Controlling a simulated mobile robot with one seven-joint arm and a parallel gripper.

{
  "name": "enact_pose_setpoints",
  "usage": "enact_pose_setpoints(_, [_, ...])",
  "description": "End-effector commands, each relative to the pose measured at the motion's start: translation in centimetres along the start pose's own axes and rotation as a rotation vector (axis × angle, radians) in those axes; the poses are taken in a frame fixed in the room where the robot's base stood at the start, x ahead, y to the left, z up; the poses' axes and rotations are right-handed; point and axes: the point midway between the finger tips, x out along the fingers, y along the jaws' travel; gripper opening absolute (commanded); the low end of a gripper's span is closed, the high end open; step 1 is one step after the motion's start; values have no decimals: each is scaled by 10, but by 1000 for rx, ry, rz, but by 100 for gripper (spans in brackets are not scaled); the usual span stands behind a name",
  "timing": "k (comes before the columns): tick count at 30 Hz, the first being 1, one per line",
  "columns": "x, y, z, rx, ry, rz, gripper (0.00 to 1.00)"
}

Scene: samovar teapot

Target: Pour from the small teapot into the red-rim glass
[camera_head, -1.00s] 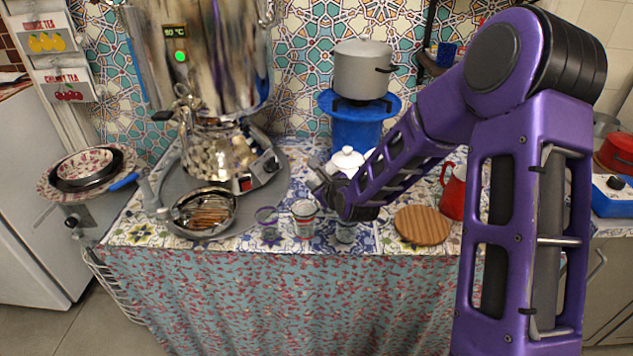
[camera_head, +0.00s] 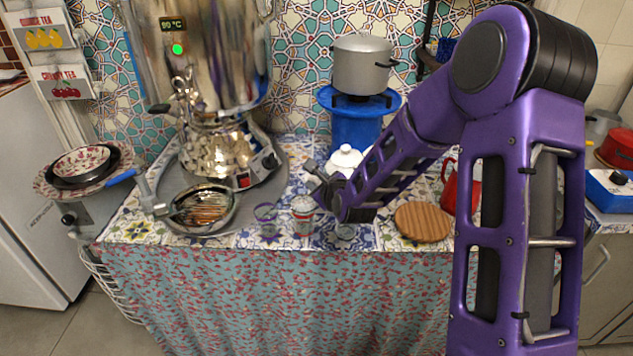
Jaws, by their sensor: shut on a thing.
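The small teapot (camera_head: 345,159) is white with a domed lid and stands upright behind my arm; its lower part is hidden. My gripper (camera_head: 318,180) is at its left front, shut, apparently on the teapot; the contact is hidden by the wrist. The red-rim glass (camera_head: 304,214) stands upright on the tiled counter, below and a little left of my gripper. I cannot make out what is in it.
A purple-rim glass (camera_head: 266,220) stands left of the red-rim glass, and another glass (camera_head: 346,230) stands right, partly under my wrist. A samovar (camera_head: 215,60) on a round tray fills the left. A round wooden board (camera_head: 422,222) and red jug (camera_head: 449,190) are right.

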Motion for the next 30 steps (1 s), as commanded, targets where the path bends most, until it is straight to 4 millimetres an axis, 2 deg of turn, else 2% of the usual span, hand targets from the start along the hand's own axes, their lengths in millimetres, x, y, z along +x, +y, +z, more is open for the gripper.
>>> enact_pose_setpoints(22, [5, 3, -8, -48, -2, -27, 0])
enact_pose_setpoints(30, [4, 0, -5, -172, 4, -87, 0])
